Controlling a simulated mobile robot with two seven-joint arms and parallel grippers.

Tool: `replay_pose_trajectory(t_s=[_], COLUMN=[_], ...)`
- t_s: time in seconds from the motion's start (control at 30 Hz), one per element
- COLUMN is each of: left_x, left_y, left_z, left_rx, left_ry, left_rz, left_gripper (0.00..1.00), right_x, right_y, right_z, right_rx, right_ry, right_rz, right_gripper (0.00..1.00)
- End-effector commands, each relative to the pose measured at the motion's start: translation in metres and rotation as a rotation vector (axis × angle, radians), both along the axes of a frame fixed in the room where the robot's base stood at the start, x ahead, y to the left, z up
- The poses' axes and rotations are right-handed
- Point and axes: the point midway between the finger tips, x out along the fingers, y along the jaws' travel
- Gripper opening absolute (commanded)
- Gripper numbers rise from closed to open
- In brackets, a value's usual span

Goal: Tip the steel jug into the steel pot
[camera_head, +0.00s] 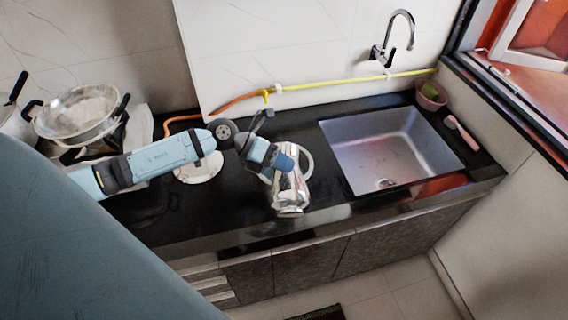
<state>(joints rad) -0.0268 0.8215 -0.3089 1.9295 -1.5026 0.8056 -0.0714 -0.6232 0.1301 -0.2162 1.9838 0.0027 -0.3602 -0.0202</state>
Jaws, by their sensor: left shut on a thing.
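The steel jug (289,194) is shiny and stands out over the dark counter, left of the sink. My left gripper (283,163) is shut on the jug at its upper part and hides its top. The jug looks roughly upright; I cannot tell whether its base touches the counter. The steel pot (82,110) is a wide, shallow pan with dark handles on the stove at the left, well away from the jug. My left arm reaches across between them. My right gripper is not in view.
A white plate (200,168) lies partly under my left arm. Another white round thing (305,161) shows behind the jug. The sink (385,150) with a tap (391,45) is at right, a pink bowl (431,96) beyond it. A yellow hose (330,83) runs along the wall.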

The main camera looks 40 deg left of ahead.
Motion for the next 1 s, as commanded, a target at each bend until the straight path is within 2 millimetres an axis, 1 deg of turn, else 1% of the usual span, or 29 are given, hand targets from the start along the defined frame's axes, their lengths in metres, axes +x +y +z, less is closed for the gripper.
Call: replay_pose_trajectory(t_s=[0.57,1.0], left_x=[0.0,0.009], left_y=[0.0,0.007], left_z=[0.001,0.011], left_rx=[-0.003,-0.061], left_ry=[0.002,0.074], left_rz=[0.0,0.002], left_gripper=[0.0,0.0], right_x=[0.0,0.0], right_y=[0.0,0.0], right_z=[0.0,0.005], right_rx=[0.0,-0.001], right_ry=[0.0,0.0], right_rz=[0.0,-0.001], right_gripper=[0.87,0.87])
